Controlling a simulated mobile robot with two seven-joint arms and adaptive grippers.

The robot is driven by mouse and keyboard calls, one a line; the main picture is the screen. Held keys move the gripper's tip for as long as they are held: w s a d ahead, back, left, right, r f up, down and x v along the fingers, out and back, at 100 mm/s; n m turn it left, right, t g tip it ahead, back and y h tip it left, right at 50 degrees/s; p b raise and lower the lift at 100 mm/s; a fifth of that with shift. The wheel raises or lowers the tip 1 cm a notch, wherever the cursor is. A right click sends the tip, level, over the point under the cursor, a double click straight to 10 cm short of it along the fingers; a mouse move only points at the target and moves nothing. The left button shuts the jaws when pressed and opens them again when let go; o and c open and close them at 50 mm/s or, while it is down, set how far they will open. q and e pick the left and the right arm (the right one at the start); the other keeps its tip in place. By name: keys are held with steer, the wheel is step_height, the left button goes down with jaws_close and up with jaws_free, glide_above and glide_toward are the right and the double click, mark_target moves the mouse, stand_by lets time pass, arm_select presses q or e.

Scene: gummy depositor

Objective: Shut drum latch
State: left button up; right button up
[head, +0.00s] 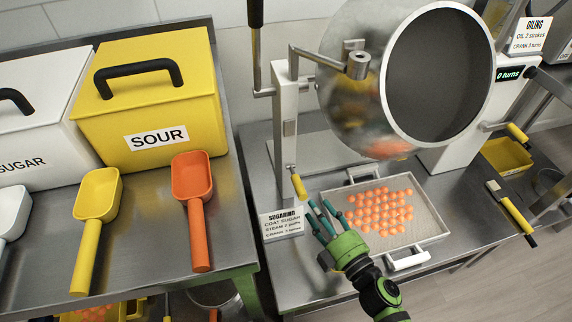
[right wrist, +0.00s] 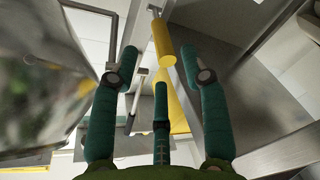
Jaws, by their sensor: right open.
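The shiny drum (head: 365,95) has its round dark mouth tilted toward the right. On the white post left of it, a short metal lever ends in a yellow grip (head: 299,187); I cannot tell for sure that it is the drum latch. My right gripper (head: 321,214) is open, its teal fingers just below and right of that grip. In the right wrist view, a yellow grip (right wrist: 164,42) lies between and beyond the spread fingers (right wrist: 159,66), and contact is not visible. My left gripper is out of view.
A tray (head: 438,222) of orange gummies lies under the drum, close to my right gripper. A sugaring card (head: 281,224) stands left of the fingers. A yellow SOUR bin (head: 150,100) and scoops (head: 198,205) occupy the left table. A yellow-handled lever (head: 512,208) is at the right.

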mark_target(294, 177)
steer(key=x, duration=1.1)
steer(key=shift+w+a+r, duration=0.1)
steer(key=shift+a+r, duration=0.05)
steer(key=shift+a, duration=0.1)
jaws_close()
